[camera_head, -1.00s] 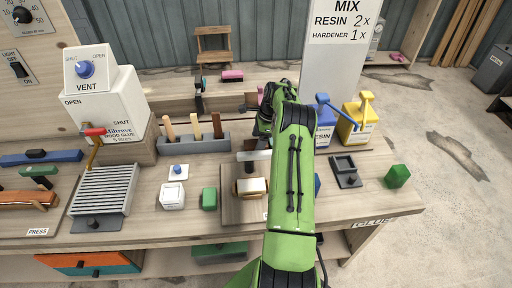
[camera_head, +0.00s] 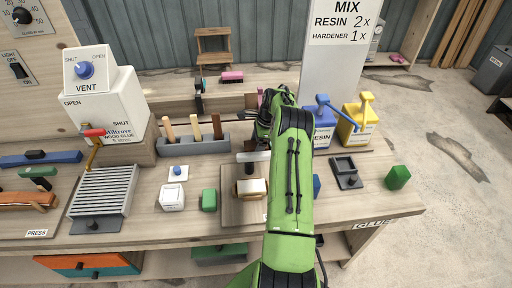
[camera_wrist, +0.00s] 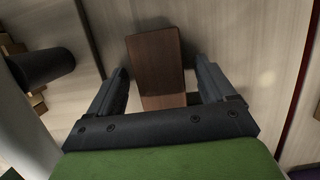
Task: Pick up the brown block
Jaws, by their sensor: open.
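The brown block (camera_wrist: 155,58) shows in the wrist view, lying on a pale wood surface, with a top face and a front end in sight. My gripper (camera_wrist: 161,72) is open, with one dark finger on each side of the block's near part. Gaps show between the fingers and the block, and I see no contact. In the head view my green arm reaches over the bench (camera_head: 340,208) toward its back, and its links hide the gripper and most of the space around it. I cannot make out the brown block surely there.
A grey holder (camera_head: 190,143) with upright handles stands left of my arm. Blue (camera_head: 323,133) and yellow (camera_head: 354,130) pump containers stand close on its right. A dark cylinder (camera_wrist: 42,70) is left of the gripper in the wrist view. A green block (camera_head: 397,177) sits near the right edge.

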